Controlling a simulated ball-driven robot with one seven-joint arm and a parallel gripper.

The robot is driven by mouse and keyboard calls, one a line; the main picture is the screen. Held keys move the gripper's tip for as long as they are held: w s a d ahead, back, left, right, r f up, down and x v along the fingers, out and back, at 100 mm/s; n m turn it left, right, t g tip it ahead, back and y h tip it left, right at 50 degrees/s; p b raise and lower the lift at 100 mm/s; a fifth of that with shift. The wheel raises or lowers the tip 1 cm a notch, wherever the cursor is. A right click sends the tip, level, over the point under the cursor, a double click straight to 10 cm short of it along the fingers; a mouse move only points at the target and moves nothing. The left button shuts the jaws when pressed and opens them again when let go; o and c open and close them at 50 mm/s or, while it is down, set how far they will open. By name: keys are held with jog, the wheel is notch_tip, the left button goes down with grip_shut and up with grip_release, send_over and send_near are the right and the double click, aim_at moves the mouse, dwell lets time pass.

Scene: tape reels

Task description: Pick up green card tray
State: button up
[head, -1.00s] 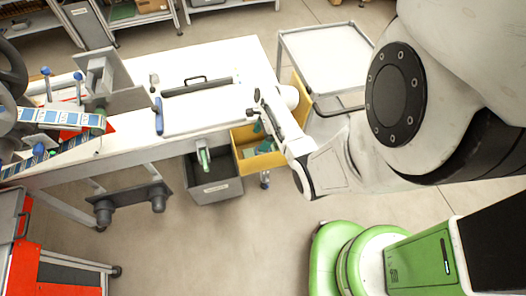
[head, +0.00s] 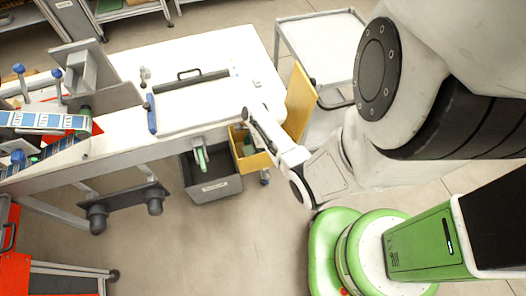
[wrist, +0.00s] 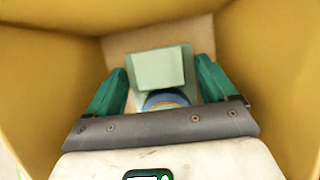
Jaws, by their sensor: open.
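A pale green block-like object (wrist: 160,68), which looks like the green card tray, lies at the bottom of a yellow bin in the wrist view. My gripper (wrist: 163,82) is open, with one dark green finger on each side of it and gaps between. I cannot tell whether the fingertips are level with it. A blue ring-shaped thing (wrist: 166,100) shows at its near edge. In the head view the yellow bin (head: 301,104) stands at the right end of the white table, and my wrist hides much of its inside and my fingers.
The bin's yellow walls (wrist: 50,70) rise close around my gripper. A white cart (head: 325,48) stands behind on the right. Open floor lies in front.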

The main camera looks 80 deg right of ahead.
jog(key=c, duration=1.3)
jog(key=shift+o, duration=0.2)
